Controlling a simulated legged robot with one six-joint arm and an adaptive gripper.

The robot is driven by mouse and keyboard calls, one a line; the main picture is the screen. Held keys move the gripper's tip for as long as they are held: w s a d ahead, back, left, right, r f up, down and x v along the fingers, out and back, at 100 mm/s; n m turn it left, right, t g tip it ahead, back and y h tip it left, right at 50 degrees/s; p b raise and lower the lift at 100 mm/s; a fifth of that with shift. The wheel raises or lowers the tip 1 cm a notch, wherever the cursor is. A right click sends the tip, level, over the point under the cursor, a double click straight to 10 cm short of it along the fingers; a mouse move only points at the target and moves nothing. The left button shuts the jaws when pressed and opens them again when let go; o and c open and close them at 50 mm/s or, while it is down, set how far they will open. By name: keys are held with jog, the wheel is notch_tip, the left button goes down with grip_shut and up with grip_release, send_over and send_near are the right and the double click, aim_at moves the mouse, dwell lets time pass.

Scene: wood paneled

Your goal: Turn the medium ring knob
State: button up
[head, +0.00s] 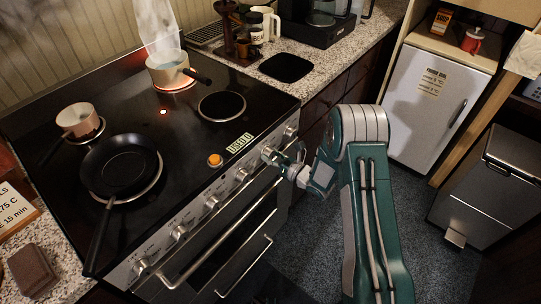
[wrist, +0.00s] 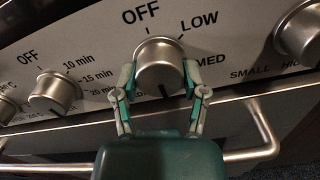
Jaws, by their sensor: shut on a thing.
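The stove knob in my jaws is a round silver knob (wrist: 159,66) with OFF above it, LOW at its upper right and MED to its right. A dark mark shows at its lower edge. The name of its ring cannot be read. My gripper (wrist: 160,84) has one finger on each side of this knob and is shut on it. In the head view my gripper (head: 278,160) reaches the right part of the stove's front panel, at the knob second from the right.
A timer knob (wrist: 53,93) is left of the held knob and another knob (wrist: 299,34) is right. An oven handle (wrist: 262,130) runs below. On the stove are a steaming pot (head: 167,69) on a glowing ring, a smaller pot (head: 76,116) and a frying pan (head: 119,165).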

jog(key=shift+s+f, duration=0.15)
jog(key=shift+f, duration=0.15)
jog(key=o, duration=1.1)
jog(key=shift+o, duration=0.3)
jog(key=shift+r, duration=0.15)
jog(key=v, duration=1.1)
jog(key=shift+d, duration=0.35)
jog(key=shift+s, duration=0.15)
